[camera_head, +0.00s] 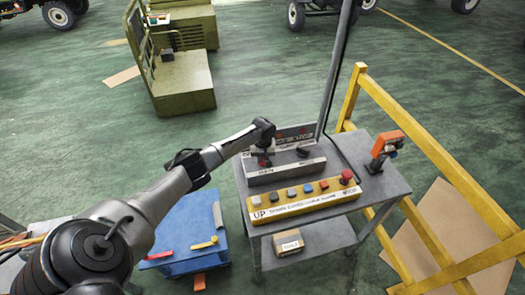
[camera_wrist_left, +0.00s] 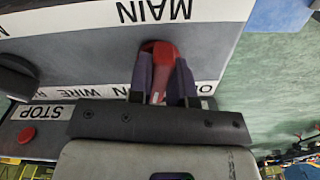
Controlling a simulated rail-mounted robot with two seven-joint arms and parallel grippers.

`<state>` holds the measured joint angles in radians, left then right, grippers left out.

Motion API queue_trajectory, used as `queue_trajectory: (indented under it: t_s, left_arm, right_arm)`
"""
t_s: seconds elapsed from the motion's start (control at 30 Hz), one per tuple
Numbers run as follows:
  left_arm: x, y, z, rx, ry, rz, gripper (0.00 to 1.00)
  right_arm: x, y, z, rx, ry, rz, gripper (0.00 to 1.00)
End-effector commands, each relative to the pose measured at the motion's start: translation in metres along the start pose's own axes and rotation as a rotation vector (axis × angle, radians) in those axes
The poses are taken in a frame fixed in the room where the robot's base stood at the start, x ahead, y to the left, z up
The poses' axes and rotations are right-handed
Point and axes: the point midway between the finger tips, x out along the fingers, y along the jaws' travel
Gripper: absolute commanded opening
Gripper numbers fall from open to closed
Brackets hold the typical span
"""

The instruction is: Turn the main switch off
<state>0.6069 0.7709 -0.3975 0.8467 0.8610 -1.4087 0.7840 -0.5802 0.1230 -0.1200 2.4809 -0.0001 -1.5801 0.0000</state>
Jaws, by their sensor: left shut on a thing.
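The main switch is a red handle (camera_wrist_left: 160,62) on a grey control box (camera_head: 298,170), beside an upside-down MAIN label (camera_wrist_left: 150,10) in the left wrist view. My left gripper (camera_wrist_left: 161,85) is shut on this red handle, one dark finger on each side of it. In the head view, the left gripper (camera_head: 263,150) reaches down onto the left part of the box and mostly hides the handle. The handle's exact setting is hard to read. My right gripper is out of view.
The box stands on a grey cart (camera_head: 386,186). In front of it lies a yellow button panel (camera_head: 300,207) with a red stop button (camera_head: 346,176). An orange tool (camera_head: 386,146) stands right, near a yellow railing (camera_head: 425,145). A blue case (camera_head: 190,262) sits left.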

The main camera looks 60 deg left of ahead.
Motion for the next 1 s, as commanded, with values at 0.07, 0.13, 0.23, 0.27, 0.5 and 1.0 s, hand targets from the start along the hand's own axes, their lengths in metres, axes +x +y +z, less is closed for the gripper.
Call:
queue_trajectory:
  t_s: [0.07,0.13,0.23,0.27,0.5,1.0]
  left_arm:
    - [-0.006,0.002,0.001,-0.076,-0.004,0.002,0.0]
    - [-0.006,0.002,0.001,-0.142,-0.004,0.001,0.0]
    - [-0.005,0.002,0.001,-0.238,-0.004,0.001,0.0]
    - [-0.005,0.003,0.001,-0.266,-0.004,0.001,0.0]
    - [-0.004,0.004,0.0,-0.494,-0.004,0.001,0.0]
    - [-0.002,0.006,-0.003,-0.887,-0.002,0.001,0.0]
  right_arm:
    - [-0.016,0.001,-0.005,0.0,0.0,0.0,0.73]
    - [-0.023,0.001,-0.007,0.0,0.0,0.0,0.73]
    - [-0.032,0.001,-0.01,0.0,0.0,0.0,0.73]
    - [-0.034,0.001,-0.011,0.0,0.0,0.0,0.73]
    - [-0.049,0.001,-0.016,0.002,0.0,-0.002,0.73]
    - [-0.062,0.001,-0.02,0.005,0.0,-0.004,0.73]
